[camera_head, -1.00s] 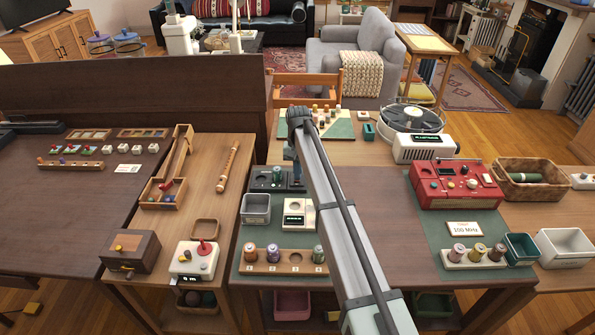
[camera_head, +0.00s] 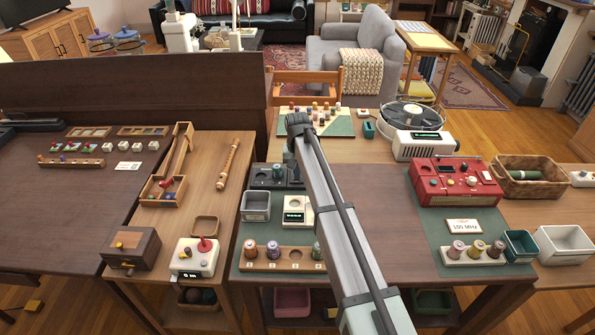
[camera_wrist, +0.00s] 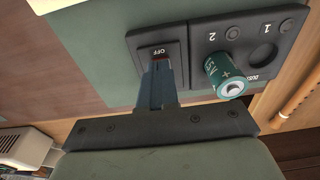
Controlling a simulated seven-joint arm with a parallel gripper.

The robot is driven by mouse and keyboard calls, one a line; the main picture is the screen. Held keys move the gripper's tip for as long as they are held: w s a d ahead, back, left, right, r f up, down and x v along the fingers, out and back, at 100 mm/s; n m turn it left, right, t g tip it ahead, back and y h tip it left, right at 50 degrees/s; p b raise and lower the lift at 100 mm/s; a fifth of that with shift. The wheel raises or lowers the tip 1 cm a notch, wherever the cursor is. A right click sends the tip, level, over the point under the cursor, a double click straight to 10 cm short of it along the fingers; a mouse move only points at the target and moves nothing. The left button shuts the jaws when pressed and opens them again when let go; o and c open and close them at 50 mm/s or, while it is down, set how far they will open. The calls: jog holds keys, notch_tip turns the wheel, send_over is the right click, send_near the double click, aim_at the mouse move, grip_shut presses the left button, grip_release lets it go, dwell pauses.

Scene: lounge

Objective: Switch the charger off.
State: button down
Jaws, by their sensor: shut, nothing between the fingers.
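The charger (camera_head: 265,184) is a black box on the green mat at the left of the middle table. In the wrist view the charger (camera_wrist: 195,44) shows slots marked 1 and 2 and a switch plate (camera_wrist: 163,50) with the word OFF at one end. A green battery (camera_wrist: 227,75) is in slot 2; slot 1 looks empty. My gripper (camera_wrist: 160,66) is shut and empty, its fingertips over the switch plate, touching it or very close. I cannot tell which way the switch is tipped.
Close by on the mat are a grey bin (camera_head: 256,205), a white device with a display (camera_head: 297,214) and a wooden rack of spools (camera_head: 282,265). A red radio (camera_head: 455,182) stands to the right. The dark tabletop (camera_head: 385,205) between is clear.

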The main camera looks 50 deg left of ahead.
jog(key=shift+s+d+f, duration=0.2)
jog(key=shift+f, duration=0.3)
jog(key=shift+w+a+r, duration=0.2)
jog(key=shift+w+a, duration=0.4)
jog(key=shift+w, duration=0.05)
jog(key=shift+r, duration=0.4)
notch_tip(320, 180, up, 14)
jog(key=s+d, duration=0.1)
jog(key=shift+s+d, duration=0.15)
jog(key=shift+s, duration=0.05)
